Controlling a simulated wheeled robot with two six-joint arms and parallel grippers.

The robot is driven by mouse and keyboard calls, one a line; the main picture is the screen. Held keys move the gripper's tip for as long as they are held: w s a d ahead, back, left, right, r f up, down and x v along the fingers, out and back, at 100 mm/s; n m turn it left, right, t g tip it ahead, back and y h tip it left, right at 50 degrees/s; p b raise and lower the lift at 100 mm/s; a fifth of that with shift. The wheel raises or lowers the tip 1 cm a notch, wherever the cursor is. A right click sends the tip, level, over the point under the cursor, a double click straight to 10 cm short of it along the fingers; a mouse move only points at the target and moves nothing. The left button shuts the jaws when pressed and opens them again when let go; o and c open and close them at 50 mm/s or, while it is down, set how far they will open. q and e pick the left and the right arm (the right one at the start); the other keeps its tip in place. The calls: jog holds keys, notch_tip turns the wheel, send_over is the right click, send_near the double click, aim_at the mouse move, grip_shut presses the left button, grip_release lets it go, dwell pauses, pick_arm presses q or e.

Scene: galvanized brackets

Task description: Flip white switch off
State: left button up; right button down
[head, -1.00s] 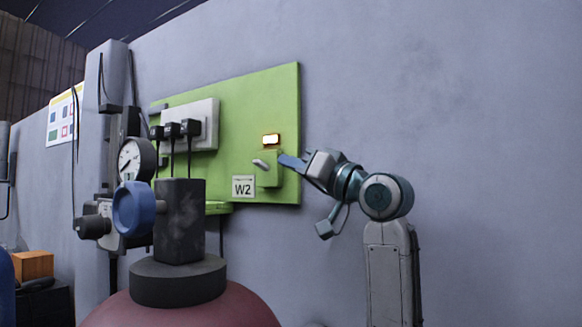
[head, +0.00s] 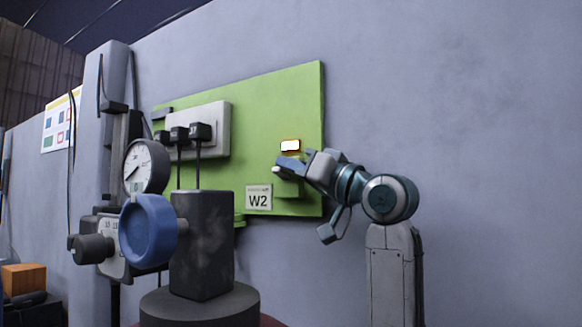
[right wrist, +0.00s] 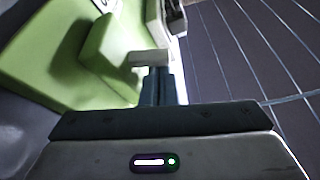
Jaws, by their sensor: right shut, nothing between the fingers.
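The white switch (head: 275,170) is a small lever on a green box (head: 289,191) on the green wall panel (head: 290,95). In the head view it is mostly hidden behind my right gripper (head: 281,164), which is shut and empty with its tips at the lever. In the right wrist view, the white lever (right wrist: 150,58) lies right at the tips of the closed fingers (right wrist: 162,75); I cannot tell whether they touch. A lit lamp (head: 290,146) sits just above the box. My left gripper is not in view.
A W2 label (head: 258,198) is below left of the switch. A white socket block (head: 215,120) with black plugs is further left. A dark valve block (head: 203,245) with a gauge (head: 146,166) and blue knob (head: 148,230) stands in front. The wall at right is clear.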

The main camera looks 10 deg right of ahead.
jog(key=n+b, duration=0.1)
jog(key=n, duration=0.1)
jog(key=f+n+g+y+b, duration=0.1)
jog(key=n+b, duration=0.1)
jog(key=n, duration=0.1)
jog(key=shift+s+a+f+n+y, duration=0.2)
jog(key=shift+a+n+y, duration=0.1)
jog(key=shift+y, duration=0.1)
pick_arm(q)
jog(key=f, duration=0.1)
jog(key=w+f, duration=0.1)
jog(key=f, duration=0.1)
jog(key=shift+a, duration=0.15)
pick_arm(e)
jog(key=shift+r, duration=0.1)
